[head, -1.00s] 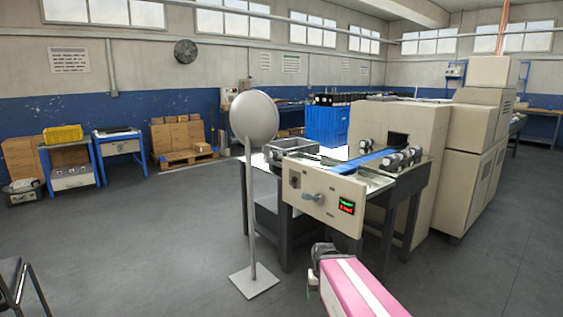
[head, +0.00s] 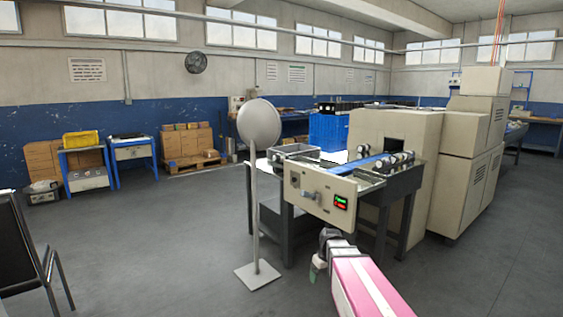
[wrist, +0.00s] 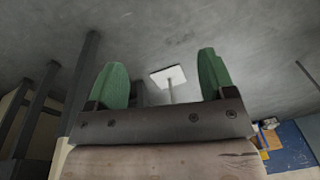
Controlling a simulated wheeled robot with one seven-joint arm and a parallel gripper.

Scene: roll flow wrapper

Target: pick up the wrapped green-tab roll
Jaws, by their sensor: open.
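I cannot make out a wrapped green-tab roll in either view. The wrapping machine (head: 395,165) stands in the middle right of the head view, with a blue belt (head: 352,164) and several dark and light rollers at its near end. A grey tray (head: 293,151) sits at the left of its table; its inside is hardly visible. My gripper (head: 318,270) is low in front of the machine in the head view. In the wrist view my gripper (wrist: 163,75) has its two green fingers wide apart with nothing between them, above grey floor.
A round-headed stand (head: 259,124) on a flat square base is just left of the machine. A black chair (head: 25,255) is at the lower left. Blue carts, a yellow bin (head: 80,138) and boxes on a pallet line the far left wall. The floor between is clear.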

